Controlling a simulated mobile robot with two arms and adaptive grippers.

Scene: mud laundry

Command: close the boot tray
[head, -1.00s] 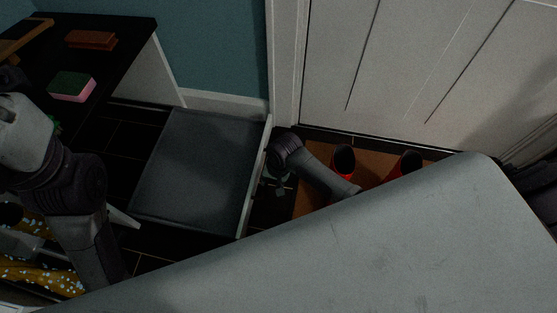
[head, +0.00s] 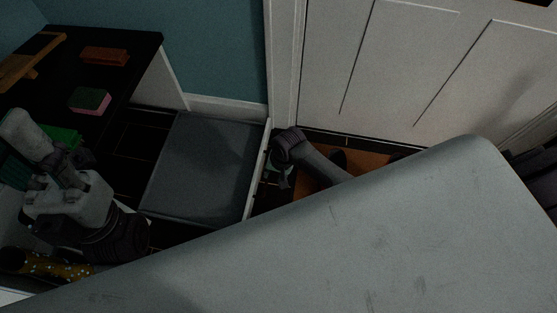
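The boot tray (head: 200,165) is a flat dark grey pull-out tray, standing out from under the black-topped bench toward the right. Its pale front panel (head: 257,170) runs along its right side. My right gripper (head: 283,180) is just right of that panel, low down, at the end of a dark arm link. It looks very close to the panel, but I cannot tell whether it touches. Its fingers are small and dark, so their opening is unclear. My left arm shows at the left beside the bench; its gripper's fingers do not show.
A black bench top (head: 75,75) carries a pink and green sponge (head: 90,100) and a brown brush-like block (head: 105,55). A brown mat (head: 368,161) lies before the white door (head: 400,75). A patterned yellow item (head: 65,269) is at lower left. A large grey shape hides the lower right.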

